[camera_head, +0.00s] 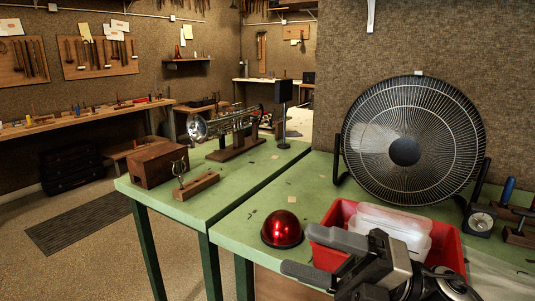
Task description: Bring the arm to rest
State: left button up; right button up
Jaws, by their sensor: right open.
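My right gripper (304,253) shows at the bottom right of the head view. Its two grey fingers point left and are spread apart with nothing between them. It is in front of the red bin (445,249) and hides part of it. A shiny red dome (282,229) sits on the green bench just left of and beyond the fingers; a gap from the gripper cannot be judged surely. My left gripper is not in view.
Clear plastic containers (390,225) sit in the bin. A large black fan (404,150) stands behind it. The green bench (235,182) has bare room left of the dome.

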jog(key=w+d+f+m+t+h, duration=0.25)
jog(key=f+m+t+h, duration=0.45)
jog(key=m, duration=0.6)
jog(key=w+d+f+m+t+h, duration=0.1)
jog(key=d+f+m+t+h, duration=0.3)
jog(key=f+m+t, duration=0.6)
jog(key=s+d+f+m+g+h, duration=0.1)
jog(key=s+f+m+g+h, duration=0.2)
jog(key=s+f+m, duration=0.3)
jog(key=s+d+f+m+g+h, duration=0.1)
jog(key=s+f+m+g+h, duration=0.3)
jog(key=f, duration=0.8)
jog(key=s+m+g, duration=0.1)
jog(key=s+m, duration=0.1)
jog(key=s, duration=0.1)
jog(key=shift+m+g+h, duration=0.3)
jog(key=shift+g, duration=0.1)
jog(key=shift+f, duration=0.1)
